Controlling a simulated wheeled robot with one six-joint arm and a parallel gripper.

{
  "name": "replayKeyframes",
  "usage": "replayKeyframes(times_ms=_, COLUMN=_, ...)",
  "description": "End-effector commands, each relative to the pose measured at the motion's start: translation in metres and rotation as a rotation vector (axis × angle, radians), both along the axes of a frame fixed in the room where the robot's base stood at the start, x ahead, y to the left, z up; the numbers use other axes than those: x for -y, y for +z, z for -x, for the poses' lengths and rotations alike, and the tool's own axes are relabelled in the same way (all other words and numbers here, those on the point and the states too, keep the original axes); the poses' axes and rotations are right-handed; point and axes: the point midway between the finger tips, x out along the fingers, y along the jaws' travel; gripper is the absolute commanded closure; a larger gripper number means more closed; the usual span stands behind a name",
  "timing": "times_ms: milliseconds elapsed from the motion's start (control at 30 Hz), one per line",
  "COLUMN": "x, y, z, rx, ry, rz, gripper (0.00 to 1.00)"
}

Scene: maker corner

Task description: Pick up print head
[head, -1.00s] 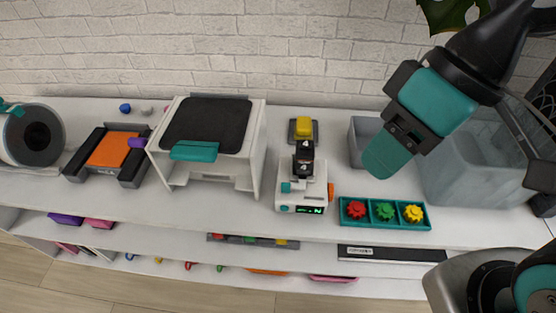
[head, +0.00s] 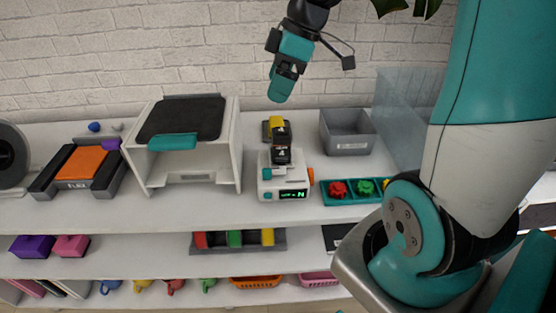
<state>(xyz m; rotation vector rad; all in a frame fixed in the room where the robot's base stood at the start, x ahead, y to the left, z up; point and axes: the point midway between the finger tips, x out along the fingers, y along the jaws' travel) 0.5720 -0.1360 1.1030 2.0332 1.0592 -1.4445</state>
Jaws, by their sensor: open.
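A black block marked 4 (head: 281,150), which looks like the print head, stands upright on top of a small white machine (head: 284,183) with a green-lit display and an orange knob. Behind it a yellow block (head: 266,130) on a dark base is partly hidden. My gripper (head: 279,94) hangs in the air above the black block, apart from it, with teal fingers pointing down. It is open and empty; the gap between the fingers is hard to see from this angle.
A white box-shaped machine with a dark lid (head: 190,120) stands close on the left. A grey bin (head: 347,140) and a teal tray of coloured gears (head: 341,199) are on the right. My arm hides the shelf's right end. Lower shelves hold coloured blocks and baskets.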

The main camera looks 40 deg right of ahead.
Motion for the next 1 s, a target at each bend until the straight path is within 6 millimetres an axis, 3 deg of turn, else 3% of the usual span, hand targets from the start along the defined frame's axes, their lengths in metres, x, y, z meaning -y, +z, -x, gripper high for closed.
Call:
replayKeyframes(times_ms=33, x=0.028, y=-0.018, z=-0.008, rx=0.020, ry=0.007, rz=0.007, gripper=0.15)
replayKeyframes(times_ms=100, x=0.055, y=-0.026, z=-0.013, rx=0.045, ry=0.033, rz=0.020, gripper=0.15)
replayKeyframes(times_ms=233, x=0.080, y=-0.036, z=-0.016, rx=0.072, ry=0.064, rz=0.032, gripper=0.15)
replayKeyframes(times_ms=367, x=0.077, y=-0.053, z=-0.020, rx=0.075, ry=0.075, rz=0.033, gripper=0.15)
replayKeyframes(times_ms=700, x=0.052, y=-0.123, z=-0.036, rx=0.072, ry=0.076, rz=0.034, gripper=0.15)
replayKeyframes(times_ms=1000, x=0.044, y=-0.148, z=-0.043, rx=0.076, ry=0.074, rz=0.035, gripper=0.15)
